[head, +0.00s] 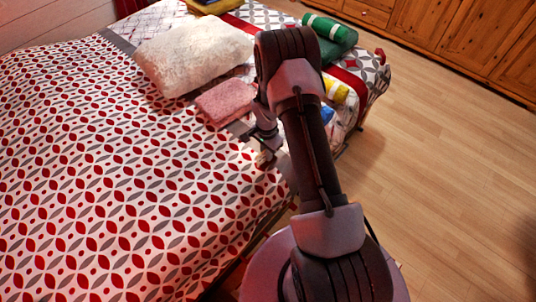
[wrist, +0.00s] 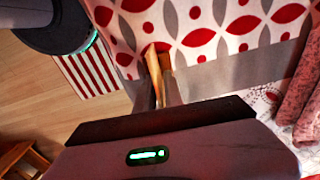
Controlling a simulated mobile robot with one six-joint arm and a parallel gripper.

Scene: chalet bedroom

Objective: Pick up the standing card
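A small tan piece, which may be the standing card (wrist: 154,72), shows nearly edge-on at the fingertips in the wrist view. In the head view a small tan spot (head: 263,157) shows just below my gripper (head: 266,143), at the bed's edge. My gripper (wrist: 160,88) points at the patterned bed cover, its fingers close together beside or around the tan piece. I cannot tell whether they press on it. The card's face is not visible, and my arm hides part of the bed edge in the head view.
The bed (head: 110,190) has a red, grey and white cover. A white fluffy cushion (head: 193,55) and a pink folded towel (head: 225,101) lie near my gripper. A green roll (head: 328,28), a yellow item (head: 335,91) and a blue item (head: 327,116) lie beyond my arm. Wooden floor (head: 440,170) is open at right.

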